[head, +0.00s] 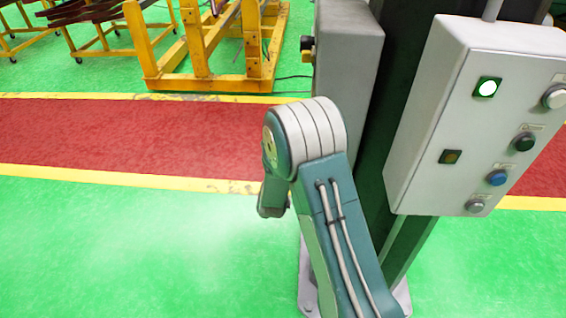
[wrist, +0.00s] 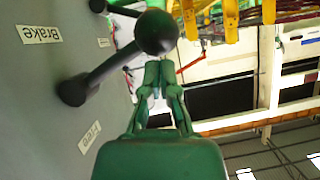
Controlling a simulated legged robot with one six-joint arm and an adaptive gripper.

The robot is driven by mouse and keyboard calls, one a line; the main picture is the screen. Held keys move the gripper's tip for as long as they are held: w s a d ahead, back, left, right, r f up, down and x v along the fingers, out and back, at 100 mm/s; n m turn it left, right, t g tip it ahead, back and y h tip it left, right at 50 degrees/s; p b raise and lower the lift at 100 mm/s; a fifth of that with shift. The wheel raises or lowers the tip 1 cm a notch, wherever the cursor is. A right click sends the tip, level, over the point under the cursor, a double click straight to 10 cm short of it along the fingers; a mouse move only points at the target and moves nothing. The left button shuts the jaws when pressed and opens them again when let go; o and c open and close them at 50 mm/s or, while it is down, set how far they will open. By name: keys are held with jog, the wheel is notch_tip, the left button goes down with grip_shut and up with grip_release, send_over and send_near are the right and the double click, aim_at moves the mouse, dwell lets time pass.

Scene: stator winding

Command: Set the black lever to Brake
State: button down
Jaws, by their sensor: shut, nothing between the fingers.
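In the wrist view the black lever (wrist: 110,68) stands out from a grey panel. Its round hub is on the panel, and its ball knob (wrist: 156,32) is at the upper right end. A white "Brake" label (wrist: 40,34) is above and left of the hub. A second label (wrist: 90,137), apparently "Free", is below it. The lever points away from the panel, so its exact setting is hard to tell. My green gripper (wrist: 159,74) is shut and empty, its fingertips just below the ball knob; I cannot tell whether they touch it. The gripper is hidden in the head view.
In the head view a control box (head: 430,130) with buttons hangs at the right on a dark post. A grey box (head: 347,60) is behind my arm. Yellow frames (head: 215,45) stand at the back. The green floor (head: 130,250) at the left is clear.

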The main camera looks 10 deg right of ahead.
jog(key=shift+f, duration=0.75)
jog(key=shift+s+f, duration=0.1)
jog(key=shift+f, duration=0.05)
